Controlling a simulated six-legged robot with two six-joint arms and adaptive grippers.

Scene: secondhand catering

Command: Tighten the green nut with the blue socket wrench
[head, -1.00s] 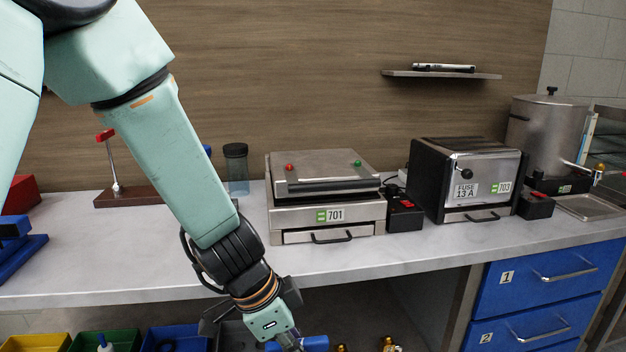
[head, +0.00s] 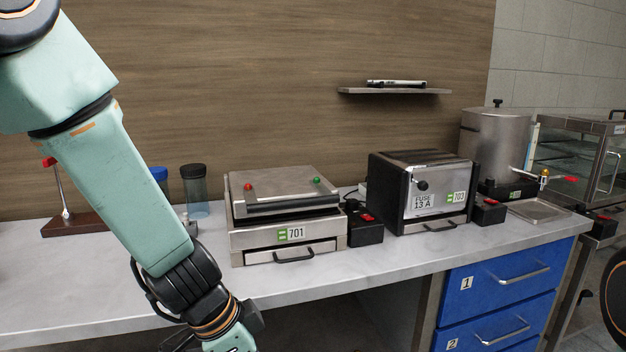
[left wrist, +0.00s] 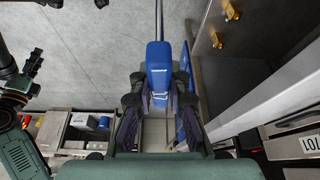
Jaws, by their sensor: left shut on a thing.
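In the left wrist view, my left gripper (left wrist: 158,100) is shut on the blue handle of the socket wrench (left wrist: 158,58). A long thin shaft runs from the handle toward the top edge. In the head view only my left wrist shows at the bottom edge; the fingers and wrench are cut off. A small green knob-like piece, perhaps the green nut (head: 317,181), sits on the steel lid of the machine marked 701 (head: 262,237), right of a red one (head: 248,187). The wrench is apart from it. My right arm's end (left wrist: 30,75) seems to show small at left, unclear.
The counter's front strip is clear.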

